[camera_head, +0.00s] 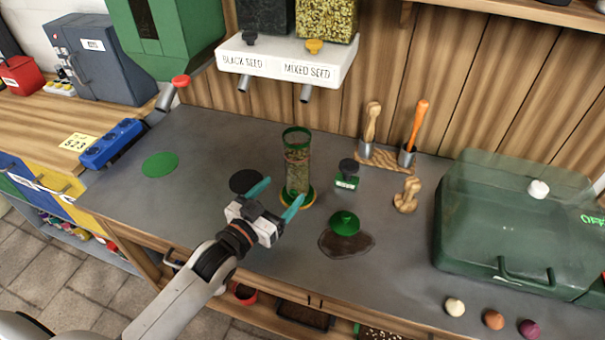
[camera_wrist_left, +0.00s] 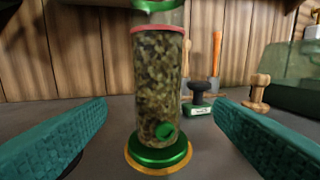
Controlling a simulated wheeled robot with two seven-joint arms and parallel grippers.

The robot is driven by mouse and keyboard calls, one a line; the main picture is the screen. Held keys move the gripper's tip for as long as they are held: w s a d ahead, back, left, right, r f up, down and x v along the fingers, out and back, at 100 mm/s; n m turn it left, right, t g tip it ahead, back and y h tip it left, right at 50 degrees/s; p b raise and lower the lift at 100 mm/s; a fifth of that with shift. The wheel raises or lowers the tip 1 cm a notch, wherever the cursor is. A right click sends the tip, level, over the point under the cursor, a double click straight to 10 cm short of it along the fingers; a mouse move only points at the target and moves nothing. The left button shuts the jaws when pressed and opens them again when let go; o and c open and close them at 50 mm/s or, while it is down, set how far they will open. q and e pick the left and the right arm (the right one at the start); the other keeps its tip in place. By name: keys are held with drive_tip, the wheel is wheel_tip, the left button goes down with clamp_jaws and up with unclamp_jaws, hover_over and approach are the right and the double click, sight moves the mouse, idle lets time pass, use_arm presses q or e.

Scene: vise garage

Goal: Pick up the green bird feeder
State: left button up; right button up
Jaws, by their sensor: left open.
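The green bird feeder (camera_head: 297,165) is a clear tube filled with seed, with a green rim and a green base. It stands upright on the grey bench, on a yellow-orange ring. In the left wrist view the feeder (camera_wrist_left: 160,85) is between the two teal fingers and beyond them, with a red band near its top. My left gripper (camera_head: 277,194) is open and empty just in front of the feeder, near its base. Its teal fingers also show in the left wrist view (camera_wrist_left: 160,130), apart from the feeder. My right gripper is not in view.
A green lid (camera_head: 344,222) lies right of the feeder by a dark wet patch. A black-handled stamp (camera_head: 347,174) and a wooden-handled tool (camera_head: 407,194) stand further right. A seed dispenser (camera_head: 290,62) hangs above. A green case (camera_head: 510,225) fills the right side.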

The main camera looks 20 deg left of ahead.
sight(291, 181)
use_arm(q)
drive_tip(key=x, duration=0.3)
drive_tip(key=shift+w+d+r, duration=0.1)
drive_tip(key=shift+w+r, duration=0.05)
drive_tip(key=shift+w, duration=0.2)
drive_tip(key=shift+w+d+p, duration=0.15)
drive_tip(key=shift+w+p, duration=0.2)
drive_tip(key=shift+w, duration=0.25)
drive_tip(key=x, duration=0.2)
drive_tip(key=p+x, duration=0.1)
drive_tip(key=shift+w+r, duration=0.25)
drive_tip(key=shift+w, duration=0.1)
drive_tip(key=shift+w+d+f, duration=0.1)
drive_tip(key=shift+w+d, duration=0.1)
drive_tip(key=shift+w, duration=0.25)
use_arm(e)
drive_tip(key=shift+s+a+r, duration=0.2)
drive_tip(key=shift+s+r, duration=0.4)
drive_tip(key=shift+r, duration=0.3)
use_arm(q)
drive_tip(key=c, duration=1.2)
drive_tip(key=shift+c, duration=0.9)
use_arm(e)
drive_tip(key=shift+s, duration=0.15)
